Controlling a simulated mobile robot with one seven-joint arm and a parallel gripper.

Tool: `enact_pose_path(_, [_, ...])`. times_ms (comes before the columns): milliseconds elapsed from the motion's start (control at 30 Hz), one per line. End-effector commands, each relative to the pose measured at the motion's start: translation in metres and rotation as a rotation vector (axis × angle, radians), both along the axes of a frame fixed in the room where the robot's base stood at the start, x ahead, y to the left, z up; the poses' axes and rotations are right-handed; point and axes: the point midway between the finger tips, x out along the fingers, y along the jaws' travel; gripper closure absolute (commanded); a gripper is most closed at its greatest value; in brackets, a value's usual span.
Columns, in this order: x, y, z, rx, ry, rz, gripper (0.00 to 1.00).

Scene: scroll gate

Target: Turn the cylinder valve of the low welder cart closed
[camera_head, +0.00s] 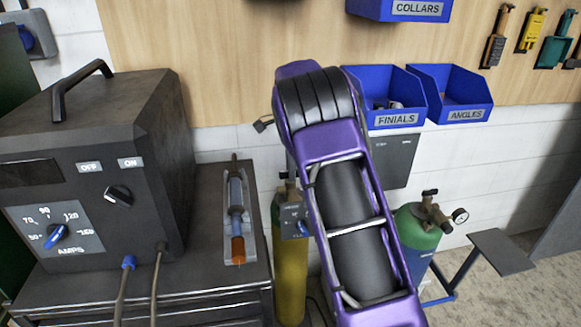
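A black welder (110,165) with an amps dial (57,232) and an OFF/ON knob (118,195) stands at the left on a dark cart (200,292). A yellow cylinder (290,270) stands just right of the cart; its top is partly hidden by my purple arm. A green cylinder (418,228) with a dark valve (429,196) and a round gauge (460,216) stands right of my arm, its left side covered. I cannot tell which cylinder belongs to the low welder cart, or whether either valve is open. My gripper cannot be made out; my arm fills the middle.
A torch-like tool (236,220) lies in a grey tray on the cart top. Blue bins, FINIALS (397,121) and ANGLES (465,115), hang on the wall behind. A blue frame with a dark plate (501,252) stands at the right. Bare floor shows at the far right.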

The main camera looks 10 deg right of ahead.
Motion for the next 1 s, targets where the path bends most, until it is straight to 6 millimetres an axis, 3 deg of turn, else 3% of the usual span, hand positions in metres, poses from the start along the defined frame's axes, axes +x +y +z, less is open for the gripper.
enact_pose_path(233, [0.000,0.000,0.001,0.001,0.001,0.001,0.53])
enact_pose_path(367, [0.000,0.000,0.013,0.001,-0.001,0.001,0.53])
enact_pose_path(800, [0.001,0.000,0.116,0.000,-0.004,0.000,0.53])
enact_pose_path(1000, [0.001,0.000,0.152,0.000,-0.002,0.000,0.53])
